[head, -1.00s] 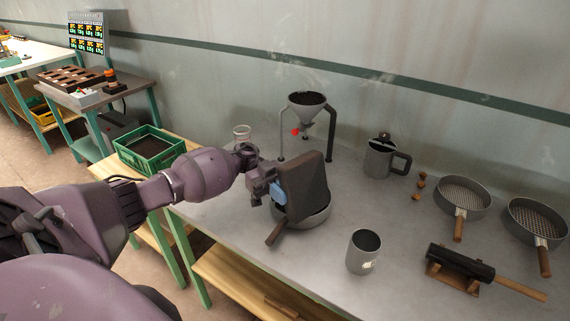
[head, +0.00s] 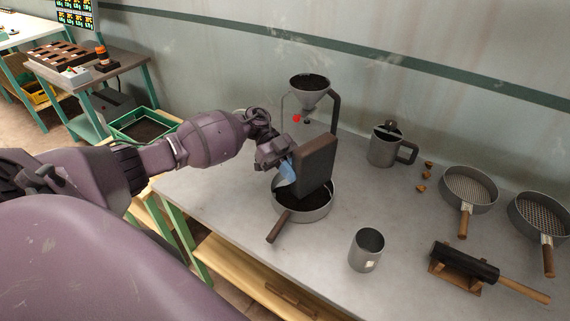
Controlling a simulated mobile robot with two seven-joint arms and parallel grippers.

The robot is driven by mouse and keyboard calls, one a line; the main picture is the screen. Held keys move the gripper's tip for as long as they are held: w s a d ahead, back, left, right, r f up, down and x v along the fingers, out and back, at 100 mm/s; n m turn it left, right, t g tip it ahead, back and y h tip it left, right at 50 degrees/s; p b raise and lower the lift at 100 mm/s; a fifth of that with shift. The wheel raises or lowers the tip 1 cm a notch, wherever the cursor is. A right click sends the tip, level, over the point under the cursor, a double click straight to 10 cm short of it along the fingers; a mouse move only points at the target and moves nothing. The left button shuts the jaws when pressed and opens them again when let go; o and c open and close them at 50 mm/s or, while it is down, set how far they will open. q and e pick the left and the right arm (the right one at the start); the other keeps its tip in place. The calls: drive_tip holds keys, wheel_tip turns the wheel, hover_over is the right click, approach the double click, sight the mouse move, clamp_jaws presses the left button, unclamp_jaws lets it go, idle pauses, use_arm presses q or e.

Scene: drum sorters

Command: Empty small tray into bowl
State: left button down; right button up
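The small tray (head: 317,165) is a dark brown rectangular tray, tipped up steeply on its edge above the bowl. My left gripper (head: 287,170) is at the tray's left side, its bluish fingers against it; it appears shut on the tray. The bowl (head: 306,212) is a round grey metal pan with a wooden handle, standing on the grey table. Dark material shows inside it, left of and below the tray. The tray's inner face is turned away, so I cannot see whether anything is left in it. My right gripper is not in view.
A funnel on a stand (head: 310,88) is close behind the tray. A grey mug (head: 366,250) stands in front, right of the bowl. A lidded jug (head: 384,146), two sieves (head: 469,190) and a dark roller on a wooden rest (head: 463,262) are to the right. A green crate (head: 118,128) is at left.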

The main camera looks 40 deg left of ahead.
sight(300, 179)
use_arm(q)
drive_tip(key=d+y+p, duration=0.1)
drive_tip(key=s+d+y+p, duration=0.1)
drive_tip(key=d+y, duration=0.1)
drive_tip(key=shift+d+t, duration=0.3)
drive_tip(key=shift+t, duration=0.1)
drive_tip(key=shift+d+y+p, duration=0.5)
drive_tip(key=shift+y+p, duration=0.1)
drive_tip(key=shift+y, duration=0.3)
drive_tip(key=s+d+t+y+p, duration=0.3)
drive_tip(key=d+y, duration=0.7)
drive_tip(key=y, duration=0.2)
drive_tip(key=shift+d+t, duration=0.4)
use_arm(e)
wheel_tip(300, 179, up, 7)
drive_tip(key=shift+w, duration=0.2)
use_arm(q)
drive_tip(key=shift+r+p, duration=0.8)
drive_tip(key=shift+r, duration=1.1)
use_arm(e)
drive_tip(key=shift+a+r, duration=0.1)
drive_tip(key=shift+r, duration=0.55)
